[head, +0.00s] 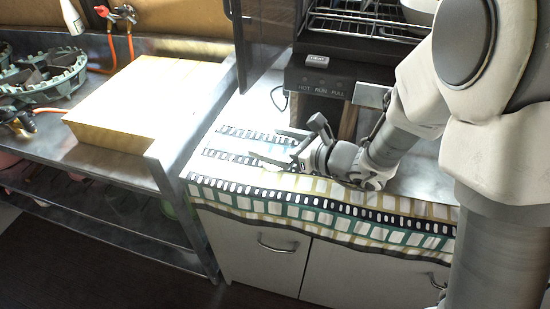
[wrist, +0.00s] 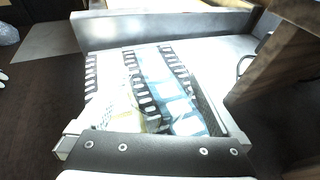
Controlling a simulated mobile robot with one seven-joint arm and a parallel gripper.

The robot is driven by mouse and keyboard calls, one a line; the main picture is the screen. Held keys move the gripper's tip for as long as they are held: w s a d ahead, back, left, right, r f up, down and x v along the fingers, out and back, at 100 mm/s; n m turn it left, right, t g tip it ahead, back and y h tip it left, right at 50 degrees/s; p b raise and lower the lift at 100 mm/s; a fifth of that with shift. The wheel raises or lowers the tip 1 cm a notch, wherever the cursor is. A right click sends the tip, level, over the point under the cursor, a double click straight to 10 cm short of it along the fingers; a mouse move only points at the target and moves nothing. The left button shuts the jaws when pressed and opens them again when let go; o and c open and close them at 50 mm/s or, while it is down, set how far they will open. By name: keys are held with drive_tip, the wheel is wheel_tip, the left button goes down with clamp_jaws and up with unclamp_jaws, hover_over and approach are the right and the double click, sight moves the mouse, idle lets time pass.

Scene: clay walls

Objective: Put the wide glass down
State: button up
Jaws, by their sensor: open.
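My gripper (head: 268,146) is open above the patterned cloth (head: 330,205) on the counter, with its fingers pointing left in the head view. In the wrist view the cloth's film-strip pattern (wrist: 177,62) shows beyond and between the fingers. A pale bluish patch (wrist: 165,85) lies between the fingers there. It may be the clear wide glass, but I cannot make out a rim or wall for certain. I cannot tell whether anything touches the fingers.
A black appliance (head: 325,75) with a wire rack on top stands behind my gripper. A wooden board (head: 140,95) lies on the metal bench at left, which has a raised edge (head: 180,145). The cloth left of my gripper looks clear.

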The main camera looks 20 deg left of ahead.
sight(265, 146)
drive_tip(key=x, duration=0.2)
drive_tip(key=shift+w+a+f, duration=0.1)
drive_tip(key=shift+a, duration=0.15)
drive_tip(key=c, duration=1.5)
drive_tip(key=shift+o, duration=0.2)
drive_tip(key=shift+r, duration=0.65)
wheel_tip(265, 146, up, 2)
drive_tip(key=shift+r+p, duration=0.2)
drive_tip(key=shift+p, duration=0.4)
drive_tip(key=s+d, duration=0.1)
drive_tip(key=d, duration=0.4)
drive_tip(key=s+d+p, duration=0.1)
drive_tip(key=s+d, duration=0.1)
drive_tip(key=d, duration=0.3)
drive_tip(key=s+d, duration=0.1)
drive_tip(key=d, duration=0.5)
drive_tip(key=shift+s, duration=0.25)
drive_tip(key=shift+s+d+f, duration=0.1)
drive_tip(key=shift+s+d, duration=0.2)
drive_tip(key=shift+d, duration=0.4)
